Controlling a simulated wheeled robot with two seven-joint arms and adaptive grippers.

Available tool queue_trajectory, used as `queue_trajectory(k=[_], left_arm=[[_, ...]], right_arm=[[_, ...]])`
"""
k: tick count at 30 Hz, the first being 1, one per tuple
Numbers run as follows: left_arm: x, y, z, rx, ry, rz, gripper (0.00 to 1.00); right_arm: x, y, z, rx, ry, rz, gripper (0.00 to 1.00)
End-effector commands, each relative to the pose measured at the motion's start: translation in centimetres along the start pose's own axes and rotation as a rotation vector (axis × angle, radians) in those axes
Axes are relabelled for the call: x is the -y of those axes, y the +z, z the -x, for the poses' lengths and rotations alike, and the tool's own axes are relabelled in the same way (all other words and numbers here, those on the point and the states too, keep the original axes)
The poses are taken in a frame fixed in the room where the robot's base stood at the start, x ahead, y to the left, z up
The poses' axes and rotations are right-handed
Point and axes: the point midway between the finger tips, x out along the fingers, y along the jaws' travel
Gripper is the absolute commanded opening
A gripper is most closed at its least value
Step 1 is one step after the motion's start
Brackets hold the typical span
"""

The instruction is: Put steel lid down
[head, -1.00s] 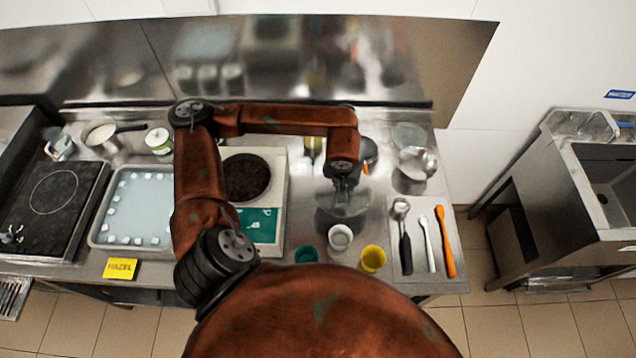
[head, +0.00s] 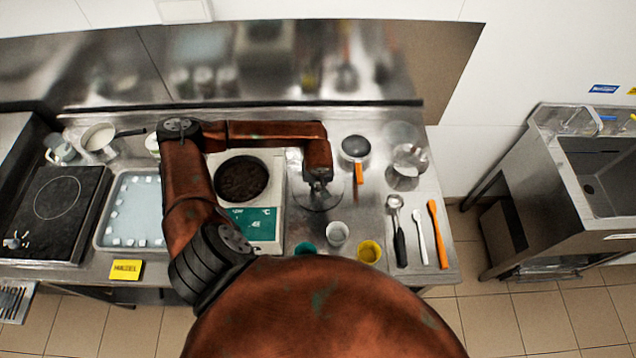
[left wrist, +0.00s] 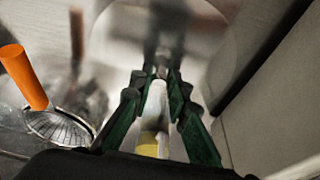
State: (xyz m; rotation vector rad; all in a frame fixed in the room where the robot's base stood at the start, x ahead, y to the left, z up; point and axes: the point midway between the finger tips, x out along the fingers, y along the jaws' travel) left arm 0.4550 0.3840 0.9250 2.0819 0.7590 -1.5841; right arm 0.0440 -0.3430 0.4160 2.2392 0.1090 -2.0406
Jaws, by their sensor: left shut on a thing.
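The steel lid is a round, shiny disc (head: 328,204) under my left gripper (head: 319,186) in the head view, between the white scale unit and the orange-handled strainer. My left gripper is shut on the lid's small knob at its centre. In the left wrist view the fingertips (left wrist: 161,76) meet in front of the lid (left wrist: 212,42), which blends with the steel counter. I cannot tell whether its rim touches the counter. My right gripper is not in view.
The white unit (head: 274,200) with a dark pan stands close left of the lid. The orange-handled strainer (head: 355,147) is to the right, with a steel jug (head: 405,175) beyond it. White (head: 337,234) and yellow (head: 369,251) cups stand in front.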

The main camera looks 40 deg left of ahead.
Motion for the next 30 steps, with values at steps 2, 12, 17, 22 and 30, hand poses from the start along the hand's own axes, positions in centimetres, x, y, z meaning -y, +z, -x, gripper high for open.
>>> queue_trajectory(k=[2,12,17,22,30], left_arm=[[0.0,0.1,-0.5,0.0,0.0,0.0,0.0],[0.0,0.2,-0.9,-0.001,0.001,0.0,0.0],[0.0,0.2,-0.8,-0.001,0.0,0.0,0.24],[0.0,0.2,-0.8,-0.001,0.0,0.0,0.33],[0.0,0.1,-0.6,-0.001,0.0,0.0,0.33]], right_arm=[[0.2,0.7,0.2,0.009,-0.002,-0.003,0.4],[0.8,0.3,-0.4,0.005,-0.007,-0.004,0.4],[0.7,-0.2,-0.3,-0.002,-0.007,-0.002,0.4],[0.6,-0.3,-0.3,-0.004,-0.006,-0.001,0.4],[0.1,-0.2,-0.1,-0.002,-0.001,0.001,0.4]])
